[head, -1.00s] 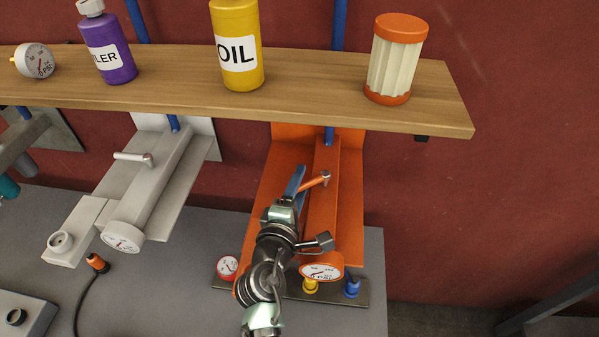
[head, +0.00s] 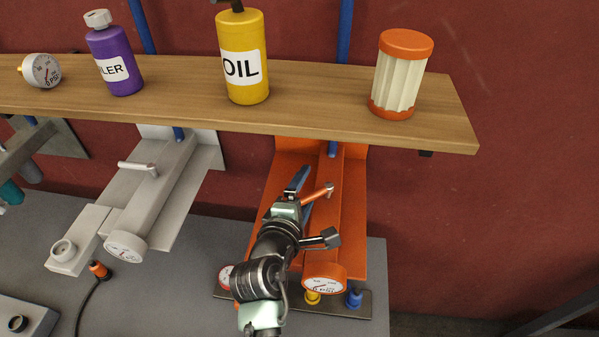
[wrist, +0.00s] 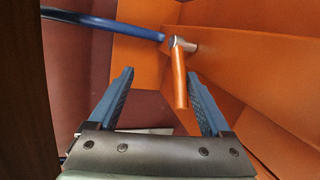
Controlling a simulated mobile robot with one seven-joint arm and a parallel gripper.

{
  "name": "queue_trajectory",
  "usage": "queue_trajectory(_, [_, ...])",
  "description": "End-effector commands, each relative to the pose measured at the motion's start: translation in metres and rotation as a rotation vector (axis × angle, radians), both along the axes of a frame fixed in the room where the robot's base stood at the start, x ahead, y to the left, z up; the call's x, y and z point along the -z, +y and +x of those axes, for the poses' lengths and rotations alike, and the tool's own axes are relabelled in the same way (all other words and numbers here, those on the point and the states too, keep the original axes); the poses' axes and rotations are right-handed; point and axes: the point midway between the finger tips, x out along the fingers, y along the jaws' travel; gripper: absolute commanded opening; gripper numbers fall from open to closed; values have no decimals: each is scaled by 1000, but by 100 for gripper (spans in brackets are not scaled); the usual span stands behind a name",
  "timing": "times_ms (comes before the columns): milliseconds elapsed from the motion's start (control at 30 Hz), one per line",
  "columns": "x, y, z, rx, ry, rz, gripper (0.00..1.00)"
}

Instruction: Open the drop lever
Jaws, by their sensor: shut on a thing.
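The drop lever (head: 316,194) is a short orange bar with a metal pivot end on the orange chassis extension unit (head: 353,230). It juts left from the unit's raised middle beam. It also shows in the wrist view (wrist: 180,82), hanging down from its silver pivot. My gripper (head: 301,194) is at the lever's free end, with one blue finger on each side. Contact at the left finger is hard to make out.
A wooden shelf (head: 180,114) above holds an oil bottle (head: 241,60), a purple bottle (head: 114,60), a filter (head: 399,75) and a gauge (head: 41,71). A grey unit (head: 160,190) with a similar lever stands left. An orange gauge (head: 324,284) is at the orange unit's front.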

Motion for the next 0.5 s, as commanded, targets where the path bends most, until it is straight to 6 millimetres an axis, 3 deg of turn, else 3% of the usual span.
queue_trajectory(33, [-18,2,2,-7,-37,0,51])
queue_trajectory(500, [-19,10,-31,-12,-31,5,51])
